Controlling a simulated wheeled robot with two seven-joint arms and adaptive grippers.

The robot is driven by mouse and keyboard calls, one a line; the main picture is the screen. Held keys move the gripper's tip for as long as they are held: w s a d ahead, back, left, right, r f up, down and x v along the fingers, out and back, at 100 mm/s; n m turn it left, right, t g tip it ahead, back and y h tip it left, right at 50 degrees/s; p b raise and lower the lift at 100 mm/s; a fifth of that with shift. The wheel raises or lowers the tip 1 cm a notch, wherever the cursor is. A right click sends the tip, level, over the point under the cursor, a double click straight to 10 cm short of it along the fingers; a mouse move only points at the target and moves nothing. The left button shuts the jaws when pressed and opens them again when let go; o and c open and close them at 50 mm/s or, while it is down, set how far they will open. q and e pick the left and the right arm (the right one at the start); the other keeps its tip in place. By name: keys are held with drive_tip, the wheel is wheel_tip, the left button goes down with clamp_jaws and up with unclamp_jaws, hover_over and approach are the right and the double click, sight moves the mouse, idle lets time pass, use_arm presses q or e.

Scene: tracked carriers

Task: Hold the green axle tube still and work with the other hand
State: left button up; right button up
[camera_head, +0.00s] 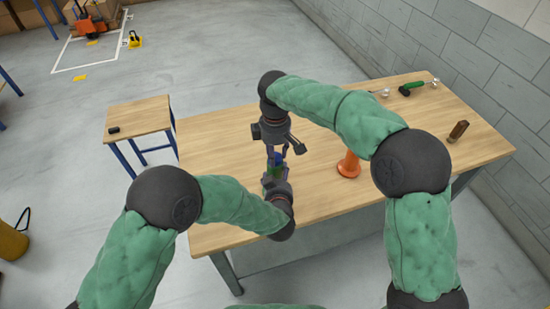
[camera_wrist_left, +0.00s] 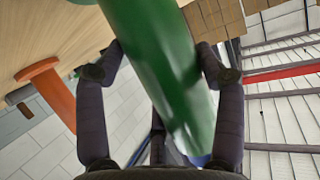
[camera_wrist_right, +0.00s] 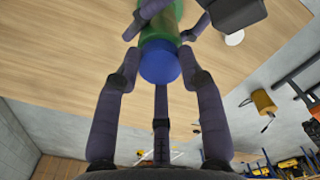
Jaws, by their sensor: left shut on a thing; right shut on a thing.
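The green axle tube (camera_head: 275,170) stands roughly upright above the wooden table, mostly hidden in the head view. My left gripper (camera_head: 272,177) is shut around it; in the left wrist view the tube (camera_wrist_left: 160,70) runs between both fingers. A blue cap (camera_wrist_right: 160,63) sits at the tube's upper end, and shows small in the head view (camera_head: 278,158). My right gripper (camera_head: 277,150) is above the tube, pointing down, with its fingers shut on the blue cap's sides. The right wrist view also shows the left gripper's fingers around the green tube (camera_wrist_right: 158,24).
An orange flanged post (camera_head: 348,165) stands on the table (camera_head: 225,140) right of the grippers. A green-handled tool (camera_head: 411,88) and a brown block (camera_head: 458,130) lie farther right. A small side table (camera_head: 140,117) is at the left. The table's left part is clear.

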drive_tip(key=o, duration=1)
drive_tip(key=shift+o, duration=0.2)
drive_tip(key=m, duration=1.6)
drive_tip(key=shift+m, duration=0.4)
drive_tip(key=m, duration=0.8)
drive_tip(key=shift+m, duration=0.3)
drive_tip(key=m, duration=0.3)
drive_tip(key=shift+m, duration=0.4)
